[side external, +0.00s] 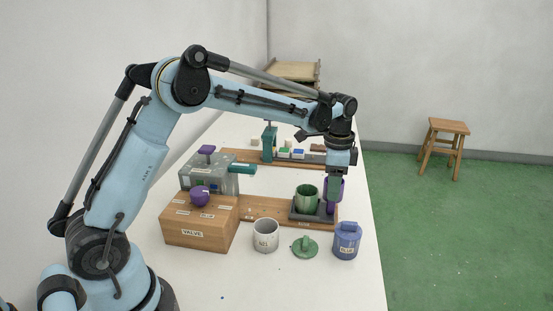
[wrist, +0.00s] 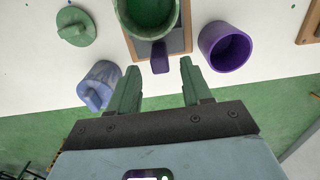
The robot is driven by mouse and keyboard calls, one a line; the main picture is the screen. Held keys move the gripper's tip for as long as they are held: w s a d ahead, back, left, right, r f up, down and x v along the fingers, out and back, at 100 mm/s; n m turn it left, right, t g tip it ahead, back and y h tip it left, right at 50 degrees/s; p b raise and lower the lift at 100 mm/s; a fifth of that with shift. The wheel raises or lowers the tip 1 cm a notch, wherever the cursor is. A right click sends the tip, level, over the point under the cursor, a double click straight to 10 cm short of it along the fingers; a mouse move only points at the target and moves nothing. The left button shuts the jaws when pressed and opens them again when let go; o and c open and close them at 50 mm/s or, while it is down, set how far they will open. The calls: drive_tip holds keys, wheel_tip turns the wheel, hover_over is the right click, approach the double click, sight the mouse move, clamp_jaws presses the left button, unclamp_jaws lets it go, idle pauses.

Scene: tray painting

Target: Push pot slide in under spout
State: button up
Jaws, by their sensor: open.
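The pot slide is a dark plate (side external: 298,214) at the right end of a wooden track (side external: 262,209). A green pot (side external: 306,195) stands upright on it; it also shows in the wrist view (wrist: 150,14). The teal spout (side external: 243,169) sticks out from a grey tank (side external: 212,180), left of the pot and apart from it. My gripper (side external: 333,203) is open and low at the slide's right end. In the wrist view, the slide's purple handle (wrist: 160,64) shows between my open fingers (wrist: 158,84). I cannot tell whether they touch it.
A purple pot (wrist: 227,46) stands close beside my right finger. A white pot (side external: 265,236), green lid (side external: 304,246) and blue lidded pot (side external: 346,241) stand in front of the track. A wooden VALVE box (side external: 197,236) with a purple knob (side external: 200,196) stands left.

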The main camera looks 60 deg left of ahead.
sight(330, 212)
drive_tip(key=shift+f, duration=2.7)
drive_tip(key=shift+c, duration=0.5)
clamp_jaws()
